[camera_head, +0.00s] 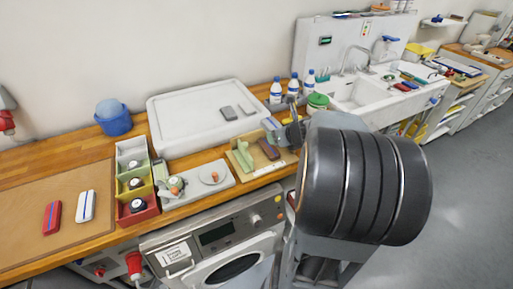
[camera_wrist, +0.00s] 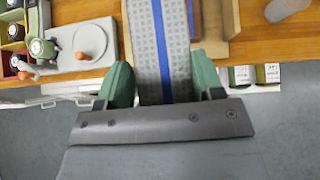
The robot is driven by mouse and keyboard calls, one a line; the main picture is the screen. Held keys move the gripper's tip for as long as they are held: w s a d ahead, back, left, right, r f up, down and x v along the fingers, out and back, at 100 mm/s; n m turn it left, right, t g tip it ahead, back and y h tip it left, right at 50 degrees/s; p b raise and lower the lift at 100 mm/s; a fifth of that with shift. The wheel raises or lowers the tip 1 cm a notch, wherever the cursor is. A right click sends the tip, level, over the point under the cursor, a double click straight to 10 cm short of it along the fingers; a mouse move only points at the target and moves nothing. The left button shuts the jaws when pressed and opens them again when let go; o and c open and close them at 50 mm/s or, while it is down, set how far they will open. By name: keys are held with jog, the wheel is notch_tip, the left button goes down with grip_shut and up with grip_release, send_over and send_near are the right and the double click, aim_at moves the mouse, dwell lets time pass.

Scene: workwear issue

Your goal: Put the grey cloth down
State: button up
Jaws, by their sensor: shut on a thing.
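The grey cloth (camera_wrist: 147,45) is a flat folded strip with a blue stripe. In the wrist view it extends away from me between the green pads of my gripper (camera_wrist: 163,88), which is shut on it. In the head view my gripper (camera_head: 283,134) is above the counter's front part, by the right end of a shallow wooden tray (camera_head: 267,171). Only a small pale part of the cloth (camera_head: 270,123) shows there. The wrist view shows the tray (camera_wrist: 218,50) beneath and right of the cloth. I cannot tell whether the cloth touches it.
The tray holds a green piece (camera_head: 243,155) and a brown piece (camera_head: 268,149). A grey plate (camera_head: 205,184) and coloured bins (camera_head: 137,212) stand left of it. Bottles (camera_head: 276,92) and a green-lidded tub (camera_head: 317,103) stand behind. The brown mat (camera_head: 50,235) has free room.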

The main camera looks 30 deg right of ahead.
jog(key=shift+d, duration=0.1)
jog(key=shift+w+f, duration=0.1)
jog(key=w+d+f, duration=0.4)
jog(key=w, duration=0.4)
send_over(272, 151)
jog(key=shift+m+g, duration=0.3)
notch_tip(272, 151, down, 8)
jog(key=shift+f+b, duration=0.1)
jog(key=shift+b, duration=0.25)
jog(key=shift+f, duration=0.35)
jog(key=shift+f, duration=0.1)
jog(key=shift+f+b, duration=0.4)
jog(key=shift+b, duration=0.2)
jog(key=shift+f, duration=0.1)
